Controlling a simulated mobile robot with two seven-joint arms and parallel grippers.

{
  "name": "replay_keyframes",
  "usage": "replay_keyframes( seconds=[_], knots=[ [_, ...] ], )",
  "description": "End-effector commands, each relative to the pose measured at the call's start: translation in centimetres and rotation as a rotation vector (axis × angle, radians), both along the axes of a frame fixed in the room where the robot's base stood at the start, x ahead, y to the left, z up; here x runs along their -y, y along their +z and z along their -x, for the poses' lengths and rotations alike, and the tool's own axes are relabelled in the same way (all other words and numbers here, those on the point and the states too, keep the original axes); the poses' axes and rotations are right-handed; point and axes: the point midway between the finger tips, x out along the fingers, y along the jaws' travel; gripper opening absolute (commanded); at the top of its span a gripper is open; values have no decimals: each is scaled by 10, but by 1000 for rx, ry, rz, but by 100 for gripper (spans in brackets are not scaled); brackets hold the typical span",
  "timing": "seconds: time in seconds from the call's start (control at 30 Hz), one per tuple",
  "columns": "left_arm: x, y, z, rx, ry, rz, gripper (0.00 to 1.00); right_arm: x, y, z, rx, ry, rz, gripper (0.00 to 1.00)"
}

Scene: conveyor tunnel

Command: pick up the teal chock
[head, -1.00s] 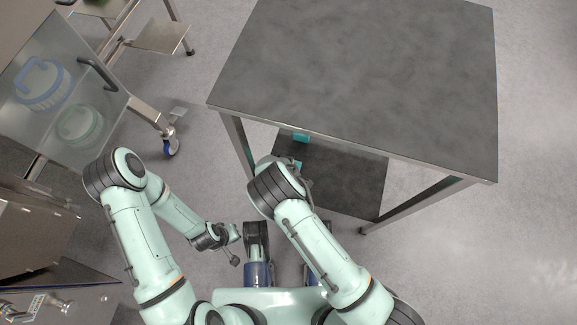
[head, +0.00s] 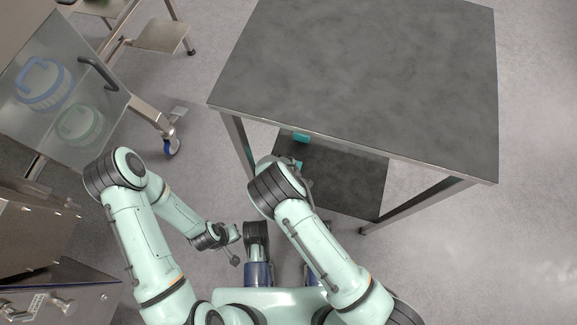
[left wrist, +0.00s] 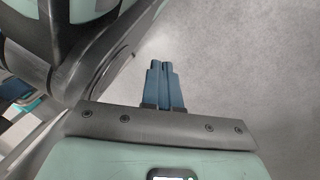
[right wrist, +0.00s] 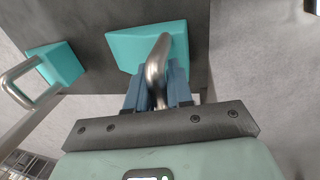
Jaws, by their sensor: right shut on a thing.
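A teal chock (right wrist: 120,48) with a bent metal handle (right wrist: 158,62) is in the right wrist view. My right gripper (right wrist: 158,75) is shut on that handle, with its blue fingers on either side of it. A second teal block (right wrist: 62,63) with a metal handle is to the left, apart from the gripper. In the head view, teal parts (head: 300,138) show at the table's lower shelf, partly hidden by the tabletop edge and my right arm; I cannot tell which block is which there. My left gripper (left wrist: 164,80) is shut and empty, away from the table.
A dark-topped metal table (head: 360,70) stands ahead, with a dark lower shelf (head: 345,175) and metal legs (head: 415,205) around it. A wheeled cart (head: 150,110) and a cabinet with a handled glass panel (head: 60,90) are at left. The floor at right is clear.

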Motion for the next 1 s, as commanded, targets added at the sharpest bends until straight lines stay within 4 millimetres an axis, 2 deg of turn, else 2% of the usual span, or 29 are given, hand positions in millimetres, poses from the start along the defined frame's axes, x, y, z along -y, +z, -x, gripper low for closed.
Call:
replay_keyframes(
  seconds=[0.17,0.5,0.6,0.73,1.0],
  knots=[
    [1,4,-4,13,-1,-1,0,-1,9,-1,3,0,-1,0],
    [6,44,-47,159,-10,-9,0,-1,75,-1,4,2,-2,0],
    [9,52,-55,188,-12,-9,0,0,89,-1,3,-1,-1,0],
    [10,57,-60,205,-13,-9,0,0,99,-1,3,-1,-1,0],
    [10,58,-61,209,-14,-9,0,0,100,0,1,0,0,0]
  ],
)
